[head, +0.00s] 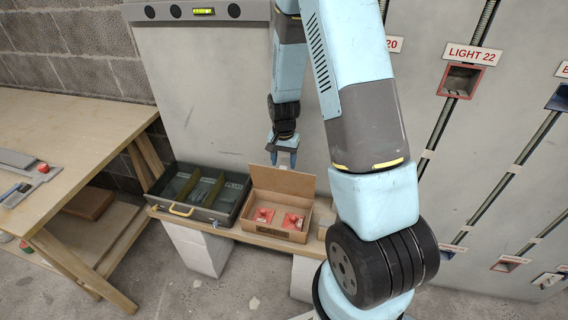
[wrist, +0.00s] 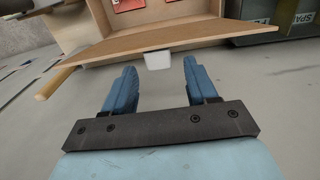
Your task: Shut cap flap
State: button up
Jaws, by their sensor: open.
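A cardboard box (head: 246,221) stands on a low wooden bench, with several red-orange pieces (head: 293,221) lying inside. Its flap (head: 283,181) stands up along the back edge, so the box is open. My gripper (head: 283,160) is open and empty, fingers down, at the flap's upper edge on the wall side. In the wrist view the flap (wrist: 170,42) crosses just beyond my fingertips (wrist: 160,70). A small white block (wrist: 158,60) shows between the fingertips below the flap's edge. I cannot tell whether a finger touches the flap.
A grey divided case (head: 222,217) with a yellow handle stands open left of the box; its side shows in the wrist view (wrist: 258,41). A wooden workbench (head: 70,140) is at the left. A grey panel (head: 205,80) rises behind.

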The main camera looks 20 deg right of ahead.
jog(key=shift+f, duration=0.75)
grip_shut()
